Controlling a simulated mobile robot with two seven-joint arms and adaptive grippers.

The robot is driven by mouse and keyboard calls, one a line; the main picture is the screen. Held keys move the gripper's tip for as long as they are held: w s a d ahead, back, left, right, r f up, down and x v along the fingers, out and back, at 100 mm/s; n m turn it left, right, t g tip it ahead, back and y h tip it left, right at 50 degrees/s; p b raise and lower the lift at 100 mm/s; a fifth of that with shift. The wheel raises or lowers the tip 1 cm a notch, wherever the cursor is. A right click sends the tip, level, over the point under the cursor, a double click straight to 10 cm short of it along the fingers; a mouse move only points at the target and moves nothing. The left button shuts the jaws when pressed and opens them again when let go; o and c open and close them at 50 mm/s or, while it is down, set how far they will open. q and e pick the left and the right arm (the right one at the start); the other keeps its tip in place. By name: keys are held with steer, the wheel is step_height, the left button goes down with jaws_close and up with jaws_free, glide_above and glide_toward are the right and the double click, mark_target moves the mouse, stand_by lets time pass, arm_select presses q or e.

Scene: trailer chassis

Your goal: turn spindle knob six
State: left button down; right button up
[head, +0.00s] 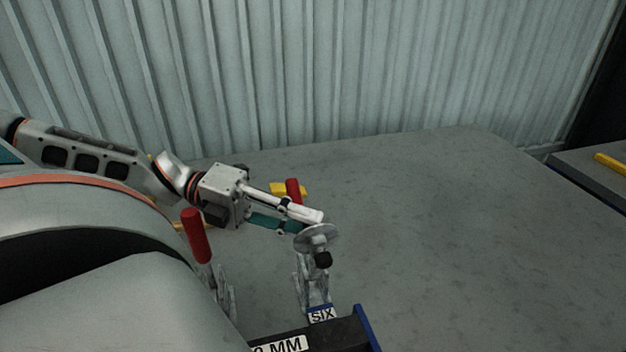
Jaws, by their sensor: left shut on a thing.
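Spindle knob six shows as a round grey disc (318,240) with a small black knob (323,260) below it. It stands above a metal bracket, behind a white label reading SIX (322,315). My left gripper (308,222) reaches in from the left. Its fingertips are at the far upper edge of the disc, shut on it. The fingers hide part of that edge, so the exact contact is not clear. My right gripper is not in view.
A red handle (195,236) stands upright left of the knob, and another red handle (293,190) stands just behind my left gripper. A dark block with a blue edge (367,328) is in front.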

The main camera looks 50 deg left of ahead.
arm_select(q)
steer(key=shift+f+m+t+h+b, duration=0.15)
steer(key=shift+m+h+b, duration=0.3)
steer(key=shift+h+b, duration=0.15)
steer(key=shift+f+m+t+h+b, duration=0.1)
steer(key=shift+m+t+h+b, duration=0.05)
steer(key=shift+m+h+b, duration=0.35)
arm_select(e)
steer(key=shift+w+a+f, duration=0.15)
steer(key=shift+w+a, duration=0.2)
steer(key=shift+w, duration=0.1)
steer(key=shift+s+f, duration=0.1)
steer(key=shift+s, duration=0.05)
arm_select(q)
steer(key=c, duration=1.8)
jaws_free()
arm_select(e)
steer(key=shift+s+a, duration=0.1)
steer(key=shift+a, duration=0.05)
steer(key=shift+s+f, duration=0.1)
arm_select(q)
steer(key=v, duration=1.2)
